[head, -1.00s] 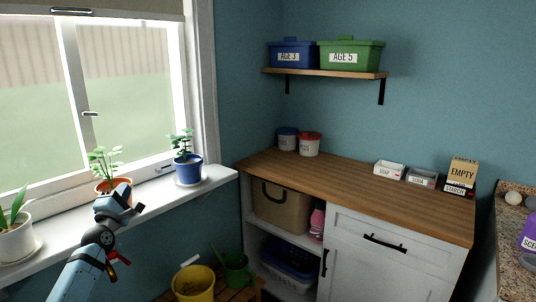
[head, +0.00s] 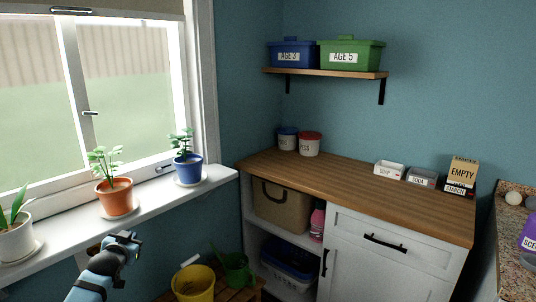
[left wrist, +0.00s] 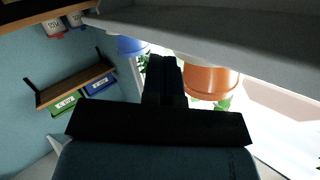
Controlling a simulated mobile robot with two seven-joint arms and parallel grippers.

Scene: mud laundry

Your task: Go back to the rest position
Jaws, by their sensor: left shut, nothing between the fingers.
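My left gripper (head: 130,238) is at the lower left of the head view, just below the front edge of the windowsill (head: 150,208). It is shut and empty. In the left wrist view its dark fingers (left wrist: 163,72) are together, with the terracotta pot (left wrist: 210,82) and the blue pot (left wrist: 132,45) beyond them, seen from below. In the head view the terracotta pot (head: 116,198) stands upright on the sill above the gripper, apart from it. My right gripper is not in view.
A white pot (head: 15,242) and a blue pot (head: 187,168) also stand on the sill. A yellow bucket (head: 194,284) and a green watering can (head: 234,268) are right of the gripper. A wooden counter (head: 340,190) stands farther right.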

